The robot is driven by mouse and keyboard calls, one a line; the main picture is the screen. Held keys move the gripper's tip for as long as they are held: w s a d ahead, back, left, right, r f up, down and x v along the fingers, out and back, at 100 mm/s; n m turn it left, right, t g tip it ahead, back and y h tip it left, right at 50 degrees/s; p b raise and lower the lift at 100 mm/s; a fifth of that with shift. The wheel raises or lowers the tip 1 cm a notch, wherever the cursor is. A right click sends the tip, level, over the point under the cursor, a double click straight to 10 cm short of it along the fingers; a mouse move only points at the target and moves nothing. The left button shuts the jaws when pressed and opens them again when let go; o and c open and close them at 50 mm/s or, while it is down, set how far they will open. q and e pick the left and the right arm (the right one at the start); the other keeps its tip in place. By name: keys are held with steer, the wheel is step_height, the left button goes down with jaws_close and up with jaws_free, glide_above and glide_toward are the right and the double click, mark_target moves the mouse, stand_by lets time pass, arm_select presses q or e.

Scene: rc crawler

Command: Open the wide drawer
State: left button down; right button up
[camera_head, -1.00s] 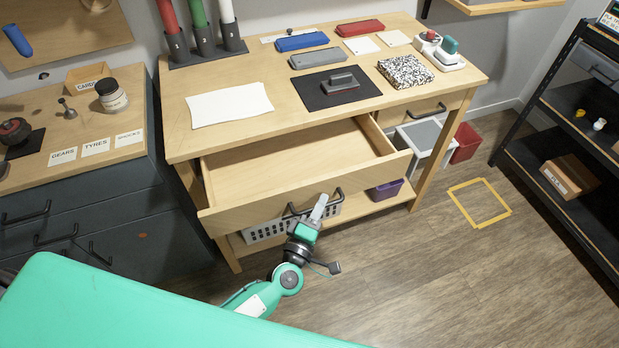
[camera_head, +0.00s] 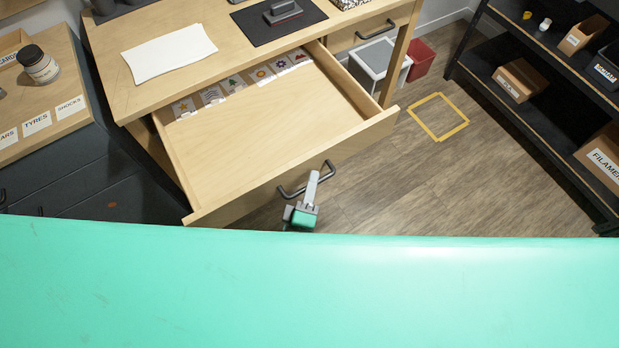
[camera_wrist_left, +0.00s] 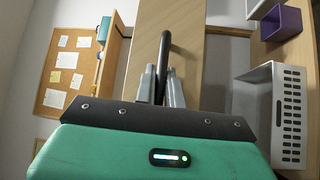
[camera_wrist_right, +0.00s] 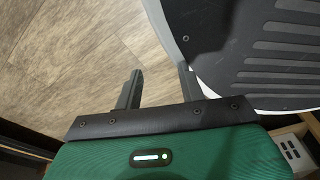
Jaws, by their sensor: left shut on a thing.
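The wide drawer (camera_head: 270,125) is pulled well out of the wooden desk (camera_head: 118,80) in the head view. Its floor is bare except for a row of picture cards (camera_head: 237,83) at the back. My left gripper (camera_head: 309,190) is at the dark bar handle (camera_head: 289,193) on the drawer front. In the left wrist view the handle (camera_wrist_left: 164,50) runs between the two fingers (camera_wrist_left: 161,82), and they are shut on it. My right gripper (camera_wrist_right: 158,88) shows only in its wrist view, low over the wood floor, fingers apart and empty.
A smaller drawer with its own handle (camera_head: 375,35) is closed at the desk's right. A grey-topped white bin (camera_head: 378,60) and a red bin (camera_head: 420,62) stand by the desk. A yellow tape square (camera_head: 439,117) marks open floor. A black shelf (camera_head: 535,95) is at the right.

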arm_select(q)
steer(key=c, duration=1.5)
jaws_free()
steer(key=shift+s+f, duration=0.1)
steer(key=shift+s, duration=0.15)
steer(key=b+v, duration=0.2)
steer(key=v, duration=1.1)
arm_select(e)
steer(key=w+a+r, duration=0.2)
steer(key=w+r, duration=0.1)
steer(key=w, duration=0.2)
steer(key=shift+w+r, duration=0.2)
steer(key=shift+r, duration=0.05)
arm_select(q)
steer(key=shift+s, duration=0.15)
